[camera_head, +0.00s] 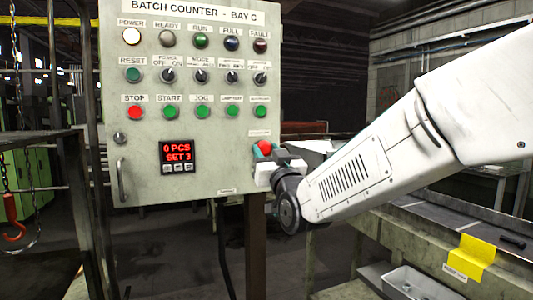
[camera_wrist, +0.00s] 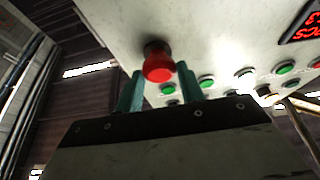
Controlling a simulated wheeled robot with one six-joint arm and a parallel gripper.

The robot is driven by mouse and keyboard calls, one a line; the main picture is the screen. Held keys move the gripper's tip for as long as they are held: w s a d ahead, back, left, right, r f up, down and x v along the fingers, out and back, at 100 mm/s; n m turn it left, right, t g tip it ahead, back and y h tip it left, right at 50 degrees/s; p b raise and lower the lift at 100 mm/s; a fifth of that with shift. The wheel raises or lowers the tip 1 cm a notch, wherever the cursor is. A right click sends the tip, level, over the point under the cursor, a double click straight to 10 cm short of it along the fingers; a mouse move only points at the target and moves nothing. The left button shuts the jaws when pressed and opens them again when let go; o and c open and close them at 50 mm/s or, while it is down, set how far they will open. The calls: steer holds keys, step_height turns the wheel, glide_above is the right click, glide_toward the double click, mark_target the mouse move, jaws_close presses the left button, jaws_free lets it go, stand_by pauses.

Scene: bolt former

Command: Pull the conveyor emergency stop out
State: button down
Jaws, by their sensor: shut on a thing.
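The emergency stop is a red mushroom knob (camera_head: 265,147) at the lower right of the grey control panel (camera_head: 228,100). In the wrist view the red knob (camera_wrist: 159,66) sits between the two teal fingers of my gripper (camera_wrist: 159,80), with a dark collar behind it at the panel face. My gripper (camera_head: 266,150) is shut on the knob, one finger on each side. My white arm reaches in from the right. The finger contact on the far side of the knob is hidden in the head view.
The panel carries lamps, selector switches and push buttons, including a red STOP button (camera_head: 135,112) and a red counter display (camera_head: 177,152). A door handle (camera_head: 121,180) is at its left. A bench with a yellow tag (camera_head: 470,257) and a metal tray (camera_head: 410,282) stands at lower right.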

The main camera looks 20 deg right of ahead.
steer(key=c, duration=0.9)
jaws_free()
steer(key=shift+s, duration=0.1)
steer(key=v, duration=0.7)
steer(key=shift+s+f, duration=0.15)
steer(key=shift+s, duration=0.25)
step_height(320, 180, down, 11)
steer(key=g, duration=0.7)
steer(key=s+f+g, duration=0.6)
steer(key=f, duration=0.1)
steer(key=s+d+g+h, duration=0.1)
steer(key=s+d+g, duration=0.2)
steer(key=s, duration=0.9)
steer(key=s+d+m+g+h, duration=0.1)
steer(key=s+d+g, duration=0.2)
steer(key=s, duration=0.9)
steer(key=shift+d+g, duration=0.15)
steer(key=shift+g, duration=0.95)
